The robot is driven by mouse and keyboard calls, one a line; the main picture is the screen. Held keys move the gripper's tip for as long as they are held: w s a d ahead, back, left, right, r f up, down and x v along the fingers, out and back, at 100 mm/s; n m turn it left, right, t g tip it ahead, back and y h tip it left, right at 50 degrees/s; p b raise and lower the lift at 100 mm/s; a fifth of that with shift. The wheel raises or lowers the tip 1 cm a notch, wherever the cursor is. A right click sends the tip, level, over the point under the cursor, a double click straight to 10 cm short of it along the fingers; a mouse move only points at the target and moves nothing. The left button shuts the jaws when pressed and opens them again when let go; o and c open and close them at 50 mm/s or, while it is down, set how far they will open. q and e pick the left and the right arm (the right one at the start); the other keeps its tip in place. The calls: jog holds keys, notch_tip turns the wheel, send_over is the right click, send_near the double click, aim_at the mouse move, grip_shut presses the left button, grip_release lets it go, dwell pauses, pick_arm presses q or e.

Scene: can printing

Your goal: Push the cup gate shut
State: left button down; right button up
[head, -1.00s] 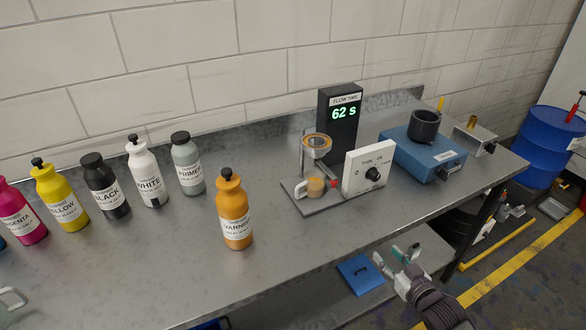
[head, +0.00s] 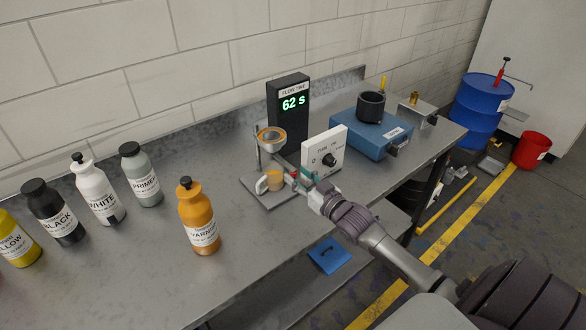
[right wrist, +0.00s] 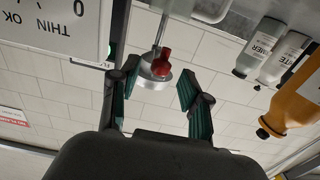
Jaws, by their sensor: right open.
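The flow cup (head: 271,138) is a metal cup with an orange inside, held on a stand above a small mug (head: 272,181) of orange liquid. A red knob (head: 294,173) shows at the right of the stand. In the right wrist view the red knob (right wrist: 161,66) appears between my fingers, in front of a silver round part (right wrist: 153,80). My right gripper (head: 304,180) is open beside the stand, its fingertips close to the knob; I cannot tell if they touch. The gate's position is unclear. My left gripper is out of view.
A black FLOW TIME display (head: 289,110) reads 62 s. A white dial box (head: 324,149) stands right of the stand, close to my gripper. The varnish bottle (head: 199,218) and several others stand left. A blue device (head: 370,135) stands farther right.

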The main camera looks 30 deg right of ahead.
jog(key=shift+w+a, duration=0.1)
jog(key=shift+w, duration=1.3)
jog(key=shift+c, duration=0.3)
grip_shut()
